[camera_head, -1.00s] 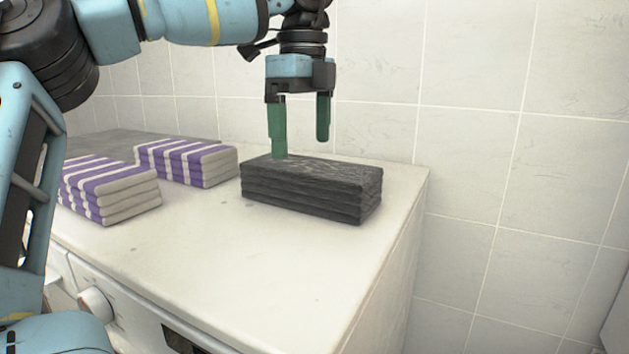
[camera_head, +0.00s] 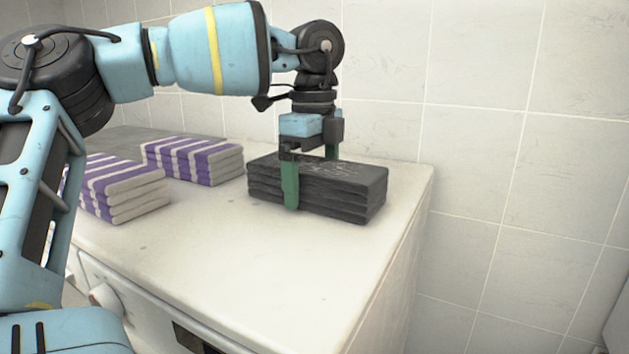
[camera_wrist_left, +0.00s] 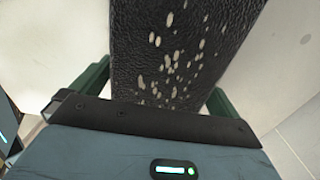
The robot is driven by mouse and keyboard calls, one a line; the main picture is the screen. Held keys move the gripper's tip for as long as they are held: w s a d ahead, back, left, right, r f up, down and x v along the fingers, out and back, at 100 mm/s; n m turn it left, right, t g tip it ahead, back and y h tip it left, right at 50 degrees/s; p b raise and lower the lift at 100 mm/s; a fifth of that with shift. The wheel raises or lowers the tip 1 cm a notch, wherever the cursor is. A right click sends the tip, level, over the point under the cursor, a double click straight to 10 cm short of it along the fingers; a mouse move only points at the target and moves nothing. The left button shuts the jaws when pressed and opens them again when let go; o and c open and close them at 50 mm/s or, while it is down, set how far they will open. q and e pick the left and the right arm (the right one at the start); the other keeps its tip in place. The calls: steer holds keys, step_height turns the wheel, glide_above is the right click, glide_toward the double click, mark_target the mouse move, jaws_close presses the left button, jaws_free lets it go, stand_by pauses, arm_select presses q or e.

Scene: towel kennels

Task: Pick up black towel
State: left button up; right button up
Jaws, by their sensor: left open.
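The black towel (camera_head: 345,186) is a folded stack lying on the white counter near its right end. My left gripper (camera_head: 310,180) is lowered over the towel's left part, pointing down. Its jaws are open, with one green finger in front of the towel's near side and the other behind it. In the left wrist view the dark towel (camera_wrist_left: 178,50) runs between the two green fingers (camera_wrist_left: 152,95). Whether the fingers touch it cannot be told. My right gripper is out of view.
Two stacks of purple-and-white striped towels, a nearer one (camera_head: 128,190) and a farther one (camera_head: 195,160), lie left of the black towel. The white counter (camera_head: 250,255) is clear in front. A tiled wall (camera_head: 480,130) stands behind and to the right.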

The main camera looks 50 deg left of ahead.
mark_target(316, 165)
arm_select(q)
steer(key=c, duration=0.9)
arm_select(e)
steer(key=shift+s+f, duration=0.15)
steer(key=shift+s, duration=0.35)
